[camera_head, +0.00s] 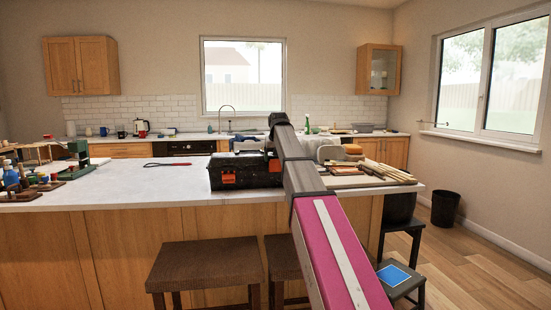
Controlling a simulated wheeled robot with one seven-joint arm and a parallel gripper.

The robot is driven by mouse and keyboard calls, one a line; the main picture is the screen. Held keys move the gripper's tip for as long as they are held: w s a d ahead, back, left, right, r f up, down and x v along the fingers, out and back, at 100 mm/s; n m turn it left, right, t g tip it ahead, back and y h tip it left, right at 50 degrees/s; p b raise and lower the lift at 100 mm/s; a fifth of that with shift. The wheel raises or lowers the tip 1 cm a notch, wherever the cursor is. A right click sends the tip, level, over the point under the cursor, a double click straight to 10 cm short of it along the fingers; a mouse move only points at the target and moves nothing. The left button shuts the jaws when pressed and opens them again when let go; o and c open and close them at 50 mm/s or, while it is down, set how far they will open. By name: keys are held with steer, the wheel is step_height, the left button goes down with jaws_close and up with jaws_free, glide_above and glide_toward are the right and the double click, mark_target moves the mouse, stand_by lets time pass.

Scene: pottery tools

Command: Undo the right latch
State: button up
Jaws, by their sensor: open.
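A black toolbox (246,181) stands on the white counter island, its front toward me. Its left orange latch (228,179) shows plainly on the front. The right orange latch (274,165) shows beside my arm, partly covered. My arm reaches from the bottom right up over the toolbox's right end. My gripper (270,150) is small and dark against the box, close to the right latch, and it is open. I cannot tell whether its fingers touch the latch.
Wooden tools (375,172) lie right of my arm. Bottles and a green device (77,158) stand far left. Brown stools (207,268) stand in front.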

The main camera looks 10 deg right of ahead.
steer(key=c, duration=0.9)
steer(key=shift+c, duration=0.2)
steer(key=shift+f, duration=0.1)
